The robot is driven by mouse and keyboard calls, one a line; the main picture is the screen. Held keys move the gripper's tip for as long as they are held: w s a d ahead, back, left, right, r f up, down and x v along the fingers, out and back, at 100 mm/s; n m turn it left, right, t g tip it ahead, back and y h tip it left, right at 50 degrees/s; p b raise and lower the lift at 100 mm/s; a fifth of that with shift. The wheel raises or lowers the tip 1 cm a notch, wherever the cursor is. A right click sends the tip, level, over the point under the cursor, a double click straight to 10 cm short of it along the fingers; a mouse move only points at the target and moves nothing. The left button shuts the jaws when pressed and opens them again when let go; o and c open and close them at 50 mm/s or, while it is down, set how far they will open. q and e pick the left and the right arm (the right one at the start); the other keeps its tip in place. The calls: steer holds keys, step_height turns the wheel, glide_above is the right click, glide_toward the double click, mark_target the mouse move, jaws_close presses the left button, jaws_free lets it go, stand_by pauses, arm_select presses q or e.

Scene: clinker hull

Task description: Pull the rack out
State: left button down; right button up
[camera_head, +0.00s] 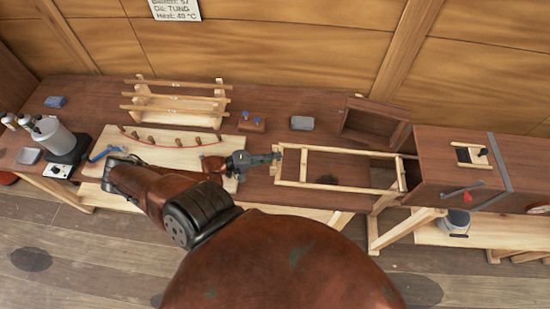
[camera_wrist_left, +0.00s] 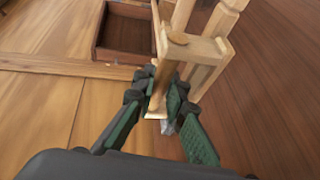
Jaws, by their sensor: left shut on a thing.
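The rack (camera_head: 350,152) is a pale wooden frame lying lengthwise above the dark bench. Its right end meets the opening of a brown wooden box (camera_head: 445,160), and most of its length shows outside the box. My left gripper (camera_head: 277,156) is at the rack's left end. In the left wrist view, the fingers of the left gripper (camera_wrist_left: 163,95) are shut on a pale upright bar of the rack (camera_wrist_left: 200,45). My right gripper is not in view. The part of the rack at the box opening is partly hidden.
An open brown tray or lid (camera_head: 372,125) stands behind the rack. A grey block (camera_head: 302,123) and a small wooden block with blue pegs (camera_head: 252,121) lie behind my gripper. A pale board (camera_head: 150,152), a blue-handled tool (camera_head: 105,152) and a grey pot (camera_head: 55,137) are at left.

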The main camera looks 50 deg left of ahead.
arm_select(q)
steer(key=c, duration=2.2)
jaws_free()
steer(key=shift+a, duration=0.1)
steer(key=v, duration=1.2)
steer(key=shift+o, duration=0.5)
steer(key=shift+r, duration=0.1)
